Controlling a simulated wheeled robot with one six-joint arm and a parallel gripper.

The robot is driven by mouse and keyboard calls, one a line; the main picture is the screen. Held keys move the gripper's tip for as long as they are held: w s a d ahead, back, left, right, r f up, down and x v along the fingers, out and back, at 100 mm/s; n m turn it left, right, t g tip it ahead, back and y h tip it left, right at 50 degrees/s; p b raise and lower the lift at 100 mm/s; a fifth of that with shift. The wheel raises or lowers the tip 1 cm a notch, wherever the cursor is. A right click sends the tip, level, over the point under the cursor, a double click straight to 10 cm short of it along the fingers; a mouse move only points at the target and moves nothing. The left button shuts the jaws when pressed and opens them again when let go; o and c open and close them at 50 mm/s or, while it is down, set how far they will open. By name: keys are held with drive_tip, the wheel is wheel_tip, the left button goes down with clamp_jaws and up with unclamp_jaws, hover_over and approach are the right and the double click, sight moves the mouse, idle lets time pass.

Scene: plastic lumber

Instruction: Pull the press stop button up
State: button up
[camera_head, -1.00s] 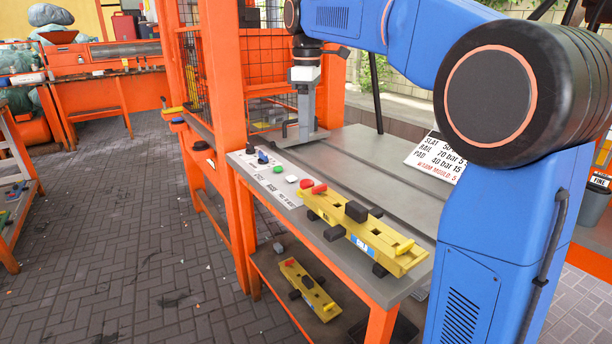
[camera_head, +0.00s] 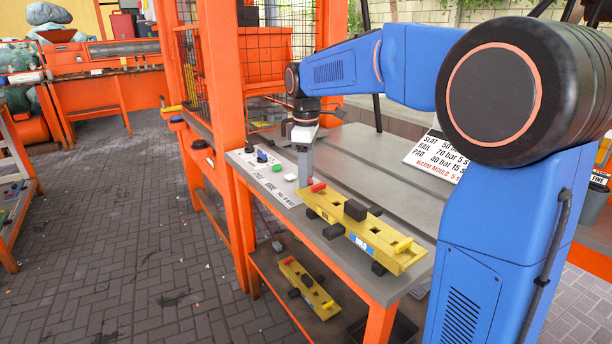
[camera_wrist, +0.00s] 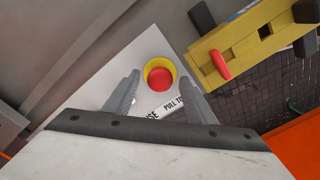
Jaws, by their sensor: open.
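The press stop button (camera_wrist: 159,78) is a red round cap in a yellow ring on a white label plate, seen in the wrist view. Part of its lettering, "PULL TO", shows beside it. My gripper (camera_wrist: 159,84) is open and empty, its two grey fingers either side of the button in the picture. I cannot tell how far above the button the fingertips are. In the head view my gripper (camera_head: 305,172) points down over the front end of the control panel (camera_head: 288,195) and hides the button.
A yellow mould (camera_head: 385,243) with a red lever (camera_head: 318,187) lies close beside the button. A green button (camera_head: 276,168) and a blue switch (camera_head: 262,157) are on the same panel. A second yellow mould (camera_head: 308,286) lies on the lower shelf.

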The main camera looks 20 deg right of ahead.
clamp_jaws()
drive_tip(key=shift+r, duration=0.65)
unclamp_jaws()
drive_tip(key=shift+r, duration=0.15)
wheel_tip(320, 180, up, 17)
idle(0.4)
